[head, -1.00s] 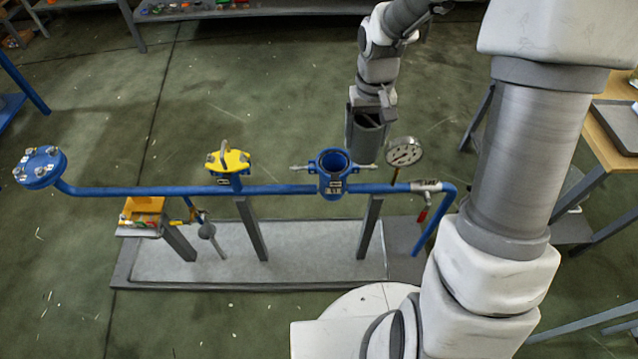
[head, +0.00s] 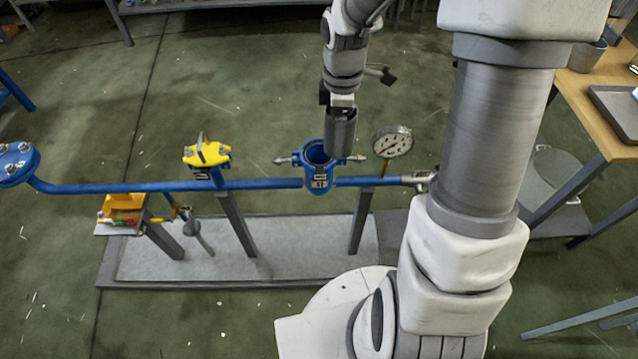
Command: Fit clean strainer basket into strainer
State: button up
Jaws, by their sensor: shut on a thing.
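The strainer (head: 320,180) is a blue upright body with an open round top, set in the blue pipe. The strainer basket (head: 341,136) is a grey cylinder that hangs below my gripper (head: 341,104). My gripper is shut on the basket's upper end. My gripper's fingers are small and partly hidden.
A pressure gauge (head: 392,142) stands on the pipe right of the strainer. A yellow cover (head: 207,155) sits on the pipe to the left, beyond a clear stretch of pipe. A wooden table (head: 597,120) with a tray (head: 618,108) is at right. My arm hides the pipe's right end.

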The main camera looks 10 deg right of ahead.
aim_at(347, 146)
jog(key=n, duration=0.2)
jog(key=f+n+b, duration=0.1)
jog(key=n, duration=0.1)
jog(key=s+n, duration=0.1)
jog(key=shift+d+f+n, duration=0.35)
jog(key=shift+n, duration=0.05)
jog(key=n, duration=0.2)
jog(key=f+n+b, duration=0.1)
jog(key=n, duration=0.1)
jog(key=n+b, duration=0.1)
jog(key=n, duration=0.1)
jog(key=shift+s+d+f+n, duration=0.25)
jog(key=shift+s+d+n, duration=0.1)
jog(key=shift+s+n, duration=0.05)
jog(key=shift+w+a+f+b, duration=0.55)
jog(key=shift+w+a+f, duration=0.05)
jog(key=shift+w+f, duration=1.25)
jog(key=shift+w+a+f+b, duration=0.6)
jog(key=shift+w+f, duration=1.15)
jog(key=shift+w, duration=0.05)
jog(key=shift+w+a+f+b, duration=0.55)
jog(key=shift+w+a+f, duration=0.05)
jog(key=shift+w+f, duration=1.25)
